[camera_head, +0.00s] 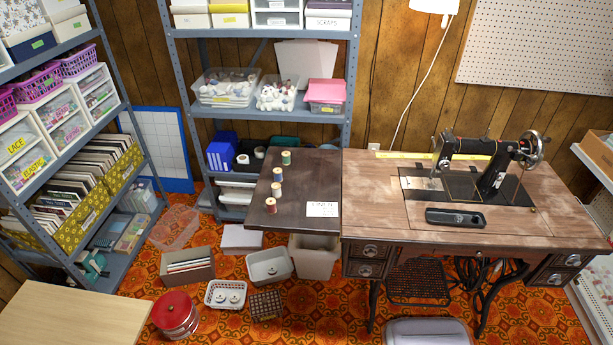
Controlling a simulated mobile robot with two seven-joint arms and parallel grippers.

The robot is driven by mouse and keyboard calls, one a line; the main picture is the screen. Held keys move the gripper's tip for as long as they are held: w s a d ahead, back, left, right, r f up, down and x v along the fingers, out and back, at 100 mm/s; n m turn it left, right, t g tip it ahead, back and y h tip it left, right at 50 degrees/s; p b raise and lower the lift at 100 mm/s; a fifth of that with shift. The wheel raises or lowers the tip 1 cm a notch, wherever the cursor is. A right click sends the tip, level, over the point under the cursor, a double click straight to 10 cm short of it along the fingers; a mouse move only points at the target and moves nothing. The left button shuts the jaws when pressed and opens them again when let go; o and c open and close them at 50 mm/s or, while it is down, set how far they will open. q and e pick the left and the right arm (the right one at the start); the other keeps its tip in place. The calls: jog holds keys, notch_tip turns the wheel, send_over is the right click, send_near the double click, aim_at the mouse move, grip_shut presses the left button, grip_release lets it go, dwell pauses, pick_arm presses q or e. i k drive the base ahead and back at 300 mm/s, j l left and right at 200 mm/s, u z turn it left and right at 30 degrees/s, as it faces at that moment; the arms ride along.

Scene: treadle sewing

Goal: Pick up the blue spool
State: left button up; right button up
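Several small thread spools stand upright in a rough line on the dark side leaf (325,180) of the sewing table. Neither of my grippers is in view.
A white paper card (322,209) lies on the leaf near its front edge. The sewing machine (490,165) and a black case (455,217) are on the tabletop to the right. Bins, baskets and a red tin (175,313) stand on the floor. Metal shelves are behind and left.

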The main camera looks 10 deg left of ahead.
aim_at(277, 171)
jog(key=i+j+z, duration=0.25)
jog(key=j+z, duration=0.2)
jog(key=j, duration=0.2)
jog(key=i+j+z, duration=0.25)
jog(key=k+j, duration=0.1)
